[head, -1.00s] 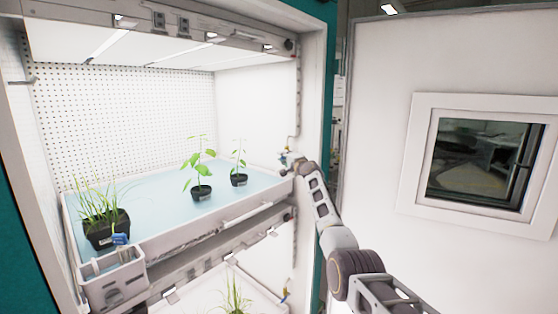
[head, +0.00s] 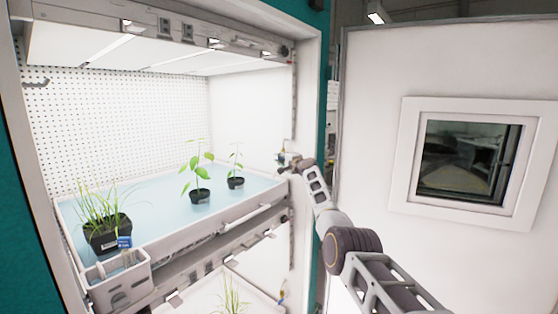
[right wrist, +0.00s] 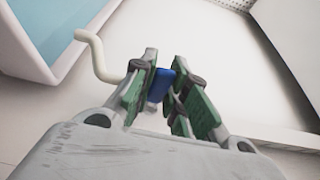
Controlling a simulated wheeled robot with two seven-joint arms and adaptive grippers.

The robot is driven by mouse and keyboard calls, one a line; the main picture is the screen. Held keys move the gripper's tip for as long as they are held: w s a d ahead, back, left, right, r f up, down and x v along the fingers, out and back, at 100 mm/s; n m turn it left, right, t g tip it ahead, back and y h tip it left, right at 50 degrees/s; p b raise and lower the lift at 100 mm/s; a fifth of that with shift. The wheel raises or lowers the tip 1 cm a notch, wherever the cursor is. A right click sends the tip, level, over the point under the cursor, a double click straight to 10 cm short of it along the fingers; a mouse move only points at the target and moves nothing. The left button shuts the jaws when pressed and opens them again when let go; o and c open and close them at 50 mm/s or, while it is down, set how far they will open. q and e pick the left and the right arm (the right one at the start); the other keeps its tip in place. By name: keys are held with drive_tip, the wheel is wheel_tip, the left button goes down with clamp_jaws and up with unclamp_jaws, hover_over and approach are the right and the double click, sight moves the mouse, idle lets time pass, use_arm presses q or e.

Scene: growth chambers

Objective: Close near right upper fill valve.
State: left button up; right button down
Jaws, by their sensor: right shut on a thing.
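The upper fill valve (right wrist: 160,84) shows in the right wrist view as a blue handle between my fingers. A pale curved spout (right wrist: 95,50) stands to its left, over the tray side. In the head view the valve is on the right wall of the upper chamber, at the tray's right end, mostly hidden by my right gripper (head: 288,161). In the right wrist view my right gripper (right wrist: 163,78) has its green-padded fingers shut on the blue handle. My left gripper is not in view.
The upper tray (head: 180,232) holds light-blue water and several potted plants. A grey caddy (head: 118,282) hangs at its front left corner. A lower valve (head: 282,294) shows beneath. The open white door (head: 370,150) with a window stands to the right of my arm.

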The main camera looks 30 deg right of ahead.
drive_tip(key=shift+d, duration=0.15)
drive_tip(key=c, duration=1.4)
unclamp_jaws()
drive_tip(key=shift+s+d, duration=0.15)
drive_tip(key=shift+a, duration=0.2)
drive_tip(key=shift+s+d, duration=0.15)
drive_tip(key=shift+s, duration=0.1)
drive_tip(key=shift+s, duration=0.1)
